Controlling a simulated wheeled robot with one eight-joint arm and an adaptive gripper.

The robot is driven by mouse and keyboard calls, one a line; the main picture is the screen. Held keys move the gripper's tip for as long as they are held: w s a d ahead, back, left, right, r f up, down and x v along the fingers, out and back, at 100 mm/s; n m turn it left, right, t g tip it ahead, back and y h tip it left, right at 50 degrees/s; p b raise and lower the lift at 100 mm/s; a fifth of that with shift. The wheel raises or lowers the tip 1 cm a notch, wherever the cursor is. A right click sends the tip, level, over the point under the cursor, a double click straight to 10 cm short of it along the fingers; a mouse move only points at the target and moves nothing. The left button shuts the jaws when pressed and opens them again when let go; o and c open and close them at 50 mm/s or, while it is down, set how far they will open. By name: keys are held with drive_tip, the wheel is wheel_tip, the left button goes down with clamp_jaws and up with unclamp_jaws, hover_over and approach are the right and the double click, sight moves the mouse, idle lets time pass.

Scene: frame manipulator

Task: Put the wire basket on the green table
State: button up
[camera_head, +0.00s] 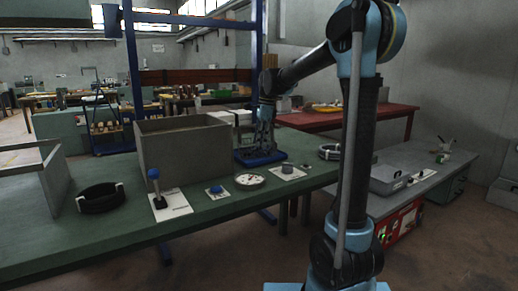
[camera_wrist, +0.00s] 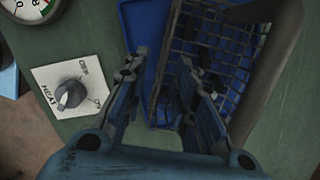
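The wire basket (camera_wrist: 235,42) shows in the wrist view as a dark wire grid, right of centre, over a blue surface. My gripper (camera_wrist: 164,60) is open there. Its left finger is over blue and its right finger overlaps the basket's near left side. I cannot tell whether either finger touches it. In the head view my gripper (camera_head: 265,128) points down over a blue tray-like piece (camera_head: 262,158) on the green table (camera_head: 115,234). The basket is hard to make out there, behind the fingers.
A large grey box (camera_head: 185,153) stands left of my gripper. A blue joystick (camera_head: 154,185), a blue button (camera_head: 216,190), a gauge (camera_head: 249,180) and a knob plate (camera_head: 288,173) line the front edge.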

wheel_tip(320, 180, up, 8)
drive_tip(key=d, duration=0.1)
drive_tip(key=s+d+f+n, duration=0.2)
drive_tip(key=s+d+f, duration=0.1)
drive_tip(key=s, duration=0.3)
drive_tip(key=s+d+f+n+t, duration=0.1)
drive_tip(key=s+d+f+n, duration=0.2)
drive_tip(key=s+d, duration=0.3)
drive_tip(key=s+d+f+n, duration=0.3)
drive_tip(key=s+d, duration=0.2)
drive_tip(key=s, duration=0.1)
drive_tip(key=shift+s+f+h, duration=0.15)
drive_tip(key=shift+f+h, duration=0.05)
drive_tip(key=shift+h, duration=0.2)
drive_tip(key=s+d+f+n, duration=0.3)
drive_tip(key=s+f+n, duration=0.1)
drive_tip(key=s+f, duration=0.4)
drive_tip(key=s+d+f+n+t+h, duration=0.1)
drive_tip(key=s+d+f+n, duration=0.3)
drive_tip(key=s+f, duration=0.4)
wheel_tip(320, 180, down, 2)
drive_tip(key=shift+s+d+f, duration=0.1)
drive_tip(key=shift+s+d, duration=0.05)
drive_tip(key=shift+w+f, duration=0.15)
drive_tip(key=shift+w, duration=0.3)
